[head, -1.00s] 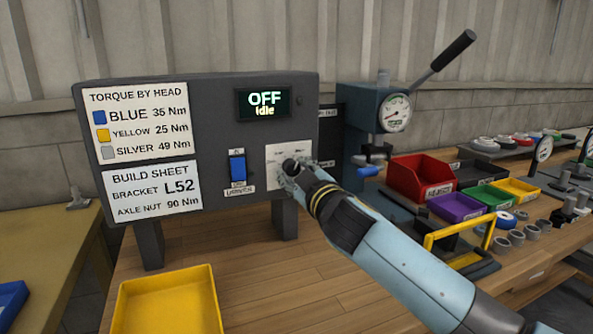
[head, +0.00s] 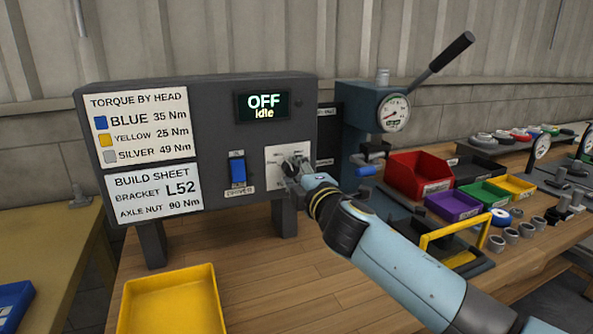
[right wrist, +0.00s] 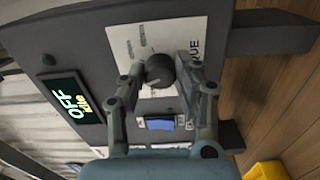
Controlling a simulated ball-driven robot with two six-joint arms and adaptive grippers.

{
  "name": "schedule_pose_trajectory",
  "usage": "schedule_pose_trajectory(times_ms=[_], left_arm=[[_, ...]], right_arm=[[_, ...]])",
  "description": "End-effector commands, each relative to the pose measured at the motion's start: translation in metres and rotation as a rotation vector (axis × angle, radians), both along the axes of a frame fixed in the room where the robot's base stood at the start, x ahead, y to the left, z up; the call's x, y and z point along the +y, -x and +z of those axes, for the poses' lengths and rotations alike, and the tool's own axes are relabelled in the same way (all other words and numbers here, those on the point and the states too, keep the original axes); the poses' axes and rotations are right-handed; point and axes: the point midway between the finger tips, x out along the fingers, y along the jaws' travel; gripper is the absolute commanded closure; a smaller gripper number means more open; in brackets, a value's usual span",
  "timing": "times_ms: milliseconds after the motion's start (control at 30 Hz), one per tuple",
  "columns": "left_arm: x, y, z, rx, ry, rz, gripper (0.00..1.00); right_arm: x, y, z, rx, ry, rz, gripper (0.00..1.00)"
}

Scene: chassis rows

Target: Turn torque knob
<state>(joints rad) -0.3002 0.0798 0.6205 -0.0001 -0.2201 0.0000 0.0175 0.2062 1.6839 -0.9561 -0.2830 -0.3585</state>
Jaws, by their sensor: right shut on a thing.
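The torque knob (right wrist: 160,70) is a dark round knob on a white label plate (right wrist: 143,46) on the grey control box (head: 220,120). In the right wrist view my right gripper (right wrist: 165,78) has its two fingers on either side of the knob, shut on it. In the head view my right gripper (head: 293,165) is at the plate, and its fingers largely hide the knob. The box's display (head: 263,104) reads OFF, Idle. A blue driver switch (head: 237,170) sits left of the plate. My left gripper is not in view.
A yellow tray (head: 172,303) stands on the bench in front of the box. To the right are a press with a gauge (head: 393,114), a red bin (head: 419,174), a purple bin (head: 453,205) and a yellow handle frame (head: 456,238). Bare bench lies below the box.

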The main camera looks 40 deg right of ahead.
Motion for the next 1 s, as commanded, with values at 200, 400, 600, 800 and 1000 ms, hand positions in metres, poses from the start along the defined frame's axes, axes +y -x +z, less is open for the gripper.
schedule_pose_trajectory(times_ms=[200,400,600,800,1000], left_arm=[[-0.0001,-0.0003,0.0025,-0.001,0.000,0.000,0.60],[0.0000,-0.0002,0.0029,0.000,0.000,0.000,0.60],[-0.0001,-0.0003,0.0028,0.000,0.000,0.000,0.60],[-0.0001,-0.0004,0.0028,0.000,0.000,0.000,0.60],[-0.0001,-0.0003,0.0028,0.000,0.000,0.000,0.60]], right_arm=[[0.0006,0.0003,-0.0008,0.017,0.063,0.001,1.00],[0.0007,0.0003,-0.0014,0.022,0.084,0.002,1.00],[0.0007,0.0003,-0.0017,0.023,0.085,0.002,1.00],[0.0006,0.0005,-0.0018,0.023,0.084,0.002,0.60],[0.0003,0.0002,-0.0010,0.022,0.085,0.001,0.45]])
